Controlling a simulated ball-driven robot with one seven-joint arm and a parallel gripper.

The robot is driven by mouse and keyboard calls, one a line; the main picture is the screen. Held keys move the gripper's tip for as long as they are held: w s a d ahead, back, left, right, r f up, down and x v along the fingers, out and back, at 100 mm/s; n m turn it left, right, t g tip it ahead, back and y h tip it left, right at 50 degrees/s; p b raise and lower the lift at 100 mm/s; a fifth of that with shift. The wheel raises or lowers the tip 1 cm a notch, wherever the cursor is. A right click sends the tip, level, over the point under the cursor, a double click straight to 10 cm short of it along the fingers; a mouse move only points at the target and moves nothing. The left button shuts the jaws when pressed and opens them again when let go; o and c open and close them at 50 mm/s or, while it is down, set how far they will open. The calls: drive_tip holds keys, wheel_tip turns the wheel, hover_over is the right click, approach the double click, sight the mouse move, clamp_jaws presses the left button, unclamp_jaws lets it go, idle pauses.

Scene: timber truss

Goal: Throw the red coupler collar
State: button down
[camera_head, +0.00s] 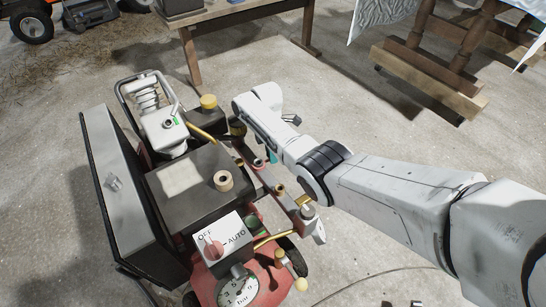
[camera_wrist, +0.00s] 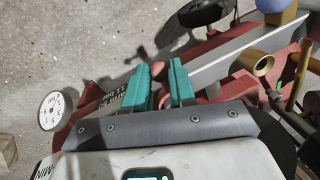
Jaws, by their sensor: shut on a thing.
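The red coupler collar (camera_head: 258,163) is a small reddish ring on the pipework at the right side of the compressor, in the head view. My gripper (camera_head: 271,156) reaches down beside it from the right, with a bit of a teal finger showing. In the wrist view, the two teal fingers of my gripper (camera_wrist: 161,75) are shut on a small reddish piece between them, which looks like the collar (camera_wrist: 160,71). Most of the collar is hidden by the fingers. The red compressor (camera_head: 212,285) stands below, with an OFF/AUTO switch (camera_head: 222,240) and a round gauge (camera_head: 238,291).
Brass fittings (camera_head: 305,200) and pipes stand close around my gripper. A workbench (camera_head: 240,14) and a wooden trestle (camera_head: 430,70) stand behind. The concrete floor between them is mostly clear.

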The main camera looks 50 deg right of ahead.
drive_tip(key=shift+w+n, duration=0.25)
drive_tip(key=shift+n, duration=0.25)
drive_tip(key=c, duration=0.9)
unclamp_jaws()
drive_tip(key=shift+c, duration=0.2)
wheel_tip(320, 180, up, 11)
drive_tip(key=w+d+p, duration=0.1)
drive_tip(key=w+p, duration=0.1)
drive_tip(key=p, duration=0.1)
drive_tip(key=shift+f, duration=0.2)
